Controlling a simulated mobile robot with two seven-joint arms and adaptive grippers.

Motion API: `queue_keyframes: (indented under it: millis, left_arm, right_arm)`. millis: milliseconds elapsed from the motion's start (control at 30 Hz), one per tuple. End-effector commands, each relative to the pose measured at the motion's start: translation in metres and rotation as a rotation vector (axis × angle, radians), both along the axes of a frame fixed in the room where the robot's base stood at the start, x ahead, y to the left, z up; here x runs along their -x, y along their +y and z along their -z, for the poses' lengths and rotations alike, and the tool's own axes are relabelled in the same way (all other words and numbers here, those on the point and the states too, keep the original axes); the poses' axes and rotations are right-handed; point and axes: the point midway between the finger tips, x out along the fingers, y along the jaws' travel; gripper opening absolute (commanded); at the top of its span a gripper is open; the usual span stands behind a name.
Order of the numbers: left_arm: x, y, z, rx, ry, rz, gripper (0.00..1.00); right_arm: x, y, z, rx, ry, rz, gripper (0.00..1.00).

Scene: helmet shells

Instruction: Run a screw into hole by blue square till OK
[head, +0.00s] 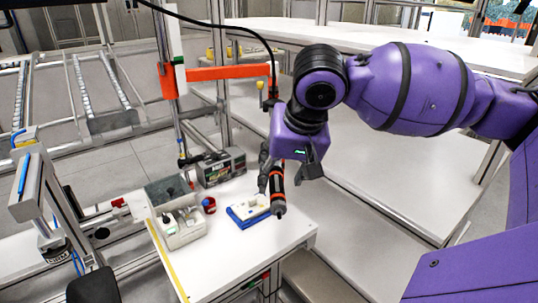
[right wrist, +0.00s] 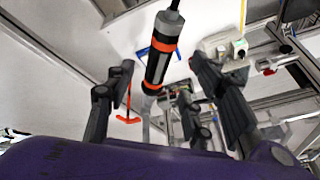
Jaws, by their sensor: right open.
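A black screwdriver with orange bands (head: 277,190) hangs upright from a black cable above the work table. It also shows in the right wrist view (right wrist: 160,58), in the space between my finger pads. My right gripper (head: 287,176) is open around or close beside the screwdriver; I cannot tell if a finger touches it. A white part on a blue holder (head: 236,216) lies on the table just left of the screwdriver. The hole and any blue square mark are too small to make out. No single screw can be made out. My left gripper is not in view.
The white work table (head: 230,254) carries a small red cup (head: 209,205), a pale bin with parts (head: 184,240) and a dark box (head: 222,168) behind. An orange beam (head: 228,73) spans above. Bare table lies in front of the blue holder.

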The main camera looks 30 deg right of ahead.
Motion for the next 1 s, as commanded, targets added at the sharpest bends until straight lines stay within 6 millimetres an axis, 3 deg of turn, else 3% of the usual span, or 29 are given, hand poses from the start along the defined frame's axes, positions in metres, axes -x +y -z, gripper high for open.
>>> queue_keyframes:
  millis: [167, 333, 500, 800, 1000]
  left_arm:
    - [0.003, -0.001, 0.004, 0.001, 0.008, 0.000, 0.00]
    - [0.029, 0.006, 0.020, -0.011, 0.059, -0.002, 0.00]
    - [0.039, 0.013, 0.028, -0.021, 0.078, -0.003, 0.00]
    - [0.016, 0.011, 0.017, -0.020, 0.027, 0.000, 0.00]
    - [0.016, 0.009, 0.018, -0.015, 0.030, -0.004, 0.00]
  right_arm:
    - [0.001, -0.003, 0.000, 0.006, 0.002, 0.015, 0.49]
    - [-0.008, -0.003, 0.022, 0.004, 0.006, 0.014, 0.49]
    - [-0.019, -0.005, 0.046, 0.003, 0.004, 0.014, 0.49]
    - [-0.029, -0.007, 0.067, 0.005, 0.001, 0.013, 0.49]
    - [-0.029, -0.007, 0.067, 0.005, -0.002, 0.013, 0.49]
